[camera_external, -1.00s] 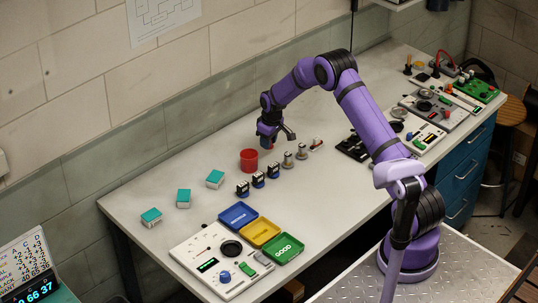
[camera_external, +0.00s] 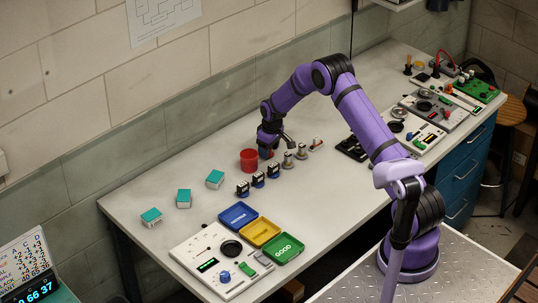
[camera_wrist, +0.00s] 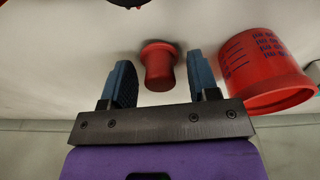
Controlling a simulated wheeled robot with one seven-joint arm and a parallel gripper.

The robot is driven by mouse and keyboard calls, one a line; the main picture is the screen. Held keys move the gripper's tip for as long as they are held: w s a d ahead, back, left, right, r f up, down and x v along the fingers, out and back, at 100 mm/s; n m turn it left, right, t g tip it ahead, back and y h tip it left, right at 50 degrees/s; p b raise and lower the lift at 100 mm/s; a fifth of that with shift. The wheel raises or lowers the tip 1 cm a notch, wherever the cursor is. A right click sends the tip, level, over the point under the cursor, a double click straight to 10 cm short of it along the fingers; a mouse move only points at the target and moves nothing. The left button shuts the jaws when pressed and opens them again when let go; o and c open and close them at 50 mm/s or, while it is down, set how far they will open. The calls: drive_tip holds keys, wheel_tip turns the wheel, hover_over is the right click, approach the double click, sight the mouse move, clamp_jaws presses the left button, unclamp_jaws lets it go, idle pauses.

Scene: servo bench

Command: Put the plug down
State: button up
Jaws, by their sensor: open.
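The red plug (camera_wrist: 158,66) shows in the wrist view as a small flanged cylinder on the pale bench top. My gripper (camera_wrist: 160,80) is open, with one blue finger on each side of the plug and a visible gap at both sides. In the external view my gripper (camera_external: 267,150) is low at the bench, just right of the red cup, and it mostly hides the plug.
The red cup (camera_external: 249,160) stands close beside my gripper; its printed side shows in the wrist view (camera_wrist: 262,65). Several dark-bodied parts (camera_external: 258,179) and small metal-coloured pieces (camera_external: 288,160) stand nearby. The bench front-left holds blue, yellow and green trays (camera_external: 283,250).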

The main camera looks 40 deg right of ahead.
wheel_tip(320, 180, up, 12)
drive_tip(key=s, duration=0.1)
wheel_tip(320, 180, up, 14)
hover_over(272, 155)
drive_tip(key=s+a, duration=0.4)
drive_tip(key=s, duration=0.3)
drive_tip(key=s+a+r+t, duration=0.1)
drive_tip(key=s+a+r, duration=0.1)
drive_tip(key=s+r, duration=0.4)
drive_tip(key=s+a+r+t, duration=0.1)
drive_tip(key=s+a+r, duration=0.2)
drive_tip(key=s+r, duration=0.35)
drive_tip(key=s+a+r+m+t, duration=0.1)
drive_tip(key=s+a, duration=0.1)
drive_tip(key=s, duration=1.3)
drive_tip(key=s+a+r+m, duration=0.1)
drive_tip(key=s+a+r, duration=0.1)
drive_tip(key=s, duration=1.4)
drive_tip(key=shift+a+t, duration=0.4)
